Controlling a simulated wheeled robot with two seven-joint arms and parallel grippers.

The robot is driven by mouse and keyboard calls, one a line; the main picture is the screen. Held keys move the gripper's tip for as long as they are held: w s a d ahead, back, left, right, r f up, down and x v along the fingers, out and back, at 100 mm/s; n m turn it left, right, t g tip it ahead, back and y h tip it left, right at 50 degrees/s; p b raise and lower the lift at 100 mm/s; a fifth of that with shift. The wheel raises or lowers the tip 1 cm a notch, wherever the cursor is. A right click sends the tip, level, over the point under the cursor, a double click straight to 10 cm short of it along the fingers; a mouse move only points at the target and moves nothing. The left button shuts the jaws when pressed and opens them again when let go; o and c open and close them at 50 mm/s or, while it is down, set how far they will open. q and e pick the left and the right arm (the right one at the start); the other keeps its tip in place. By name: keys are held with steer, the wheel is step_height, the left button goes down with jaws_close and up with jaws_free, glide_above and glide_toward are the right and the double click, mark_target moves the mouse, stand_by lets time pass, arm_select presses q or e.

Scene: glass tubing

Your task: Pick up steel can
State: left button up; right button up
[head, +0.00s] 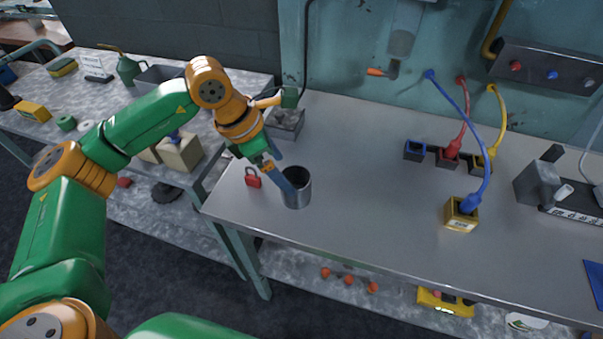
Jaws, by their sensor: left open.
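The steel can (302,192) stands upright on the grey workbench (350,215), near its left front corner, with its open top facing up. My left gripper (288,185) reaches down to the can from the upper left. Its blue fingers are open; one overlaps the can's left side and rim in the picture. I cannot tell whether that finger touches the can or sits inside the rim. The far finger is partly behind the wrist. My right gripper is not in the head view.
A red padlock (253,178) lies just left of the can. A grey metal box (285,123) sits behind it. A brass block (460,214) with a blue cable stands to the right, with coloured sockets (447,158) behind. The bench between can and block is clear.

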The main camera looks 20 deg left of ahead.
mark_target(286, 204)
arm_select(q)
steer(key=shift+w+d+f, duration=0.1)
steer(key=shift+w+f, duration=0.1)
steer(key=s+f+p, duration=0.1)
steer(key=s+d+f+p, duration=0.1)
steer(key=f, duration=0.1)
steer(key=shift+d, duration=0.1)
steer(key=w+f, duration=0.2)
steer(key=f, duration=0.1)
steer(key=shift+w+d+f, duration=0.1)
steer(key=shift+w+d, duration=0.1)
steer(key=shift+d, duration=0.2)
steer(key=shift+w+f, duration=0.15)
steer(key=shift+w, duration=0.1)
steer(key=shift+s+r, duration=0.2)
steer(key=shift+s, duration=0.15)
steer(key=shift+c, duration=1.3)
steer(key=shift+s+r, duration=0.1)
steer(key=shift+s, duration=0.05)
steer(key=c, duration=0.3)
steer(key=shift+w, duration=0.2)
steer(key=c, duration=0.8)
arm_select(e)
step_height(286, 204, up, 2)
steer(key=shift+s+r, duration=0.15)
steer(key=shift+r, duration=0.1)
